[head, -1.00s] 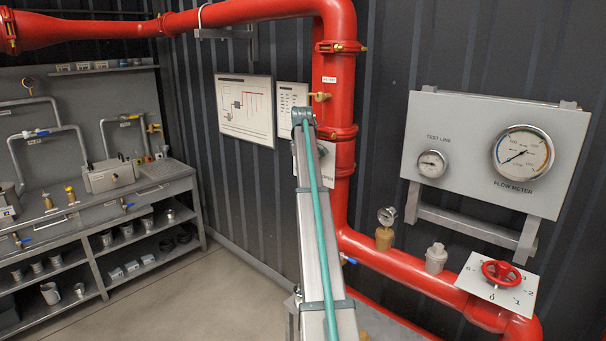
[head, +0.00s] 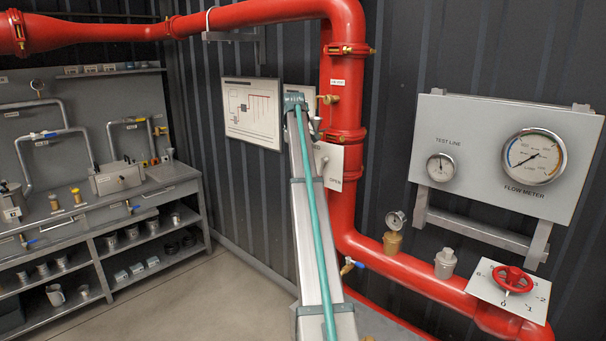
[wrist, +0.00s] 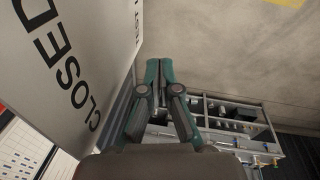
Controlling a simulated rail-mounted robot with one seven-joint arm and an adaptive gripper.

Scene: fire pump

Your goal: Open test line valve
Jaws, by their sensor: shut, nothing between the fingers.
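A white plate (head: 329,165) marked OPEN, with a partly hidden word above, is fixed at the vertical red pipe in the head view. A small lever-like part (head: 323,163) shows on it, partly covered by my arm. In the wrist view a white plate (wrist: 75,60) reading CLOSED, with "TEST" at its edge, fills the upper left. My gripper (wrist: 158,70) is shut and empty, its fingertips together just right of this plate. Touching or apart cannot be told. The fingers are not clearly seen in the head view.
A red handwheel (head: 513,280) on a numbered plate sits on the lower red pipe. A gauge panel (head: 505,155) with test line and flow meter dials hangs at right. A small blue-handled valve (head: 352,264) is low on the pipe. A workbench (head: 95,210) stands left; floor between is clear.

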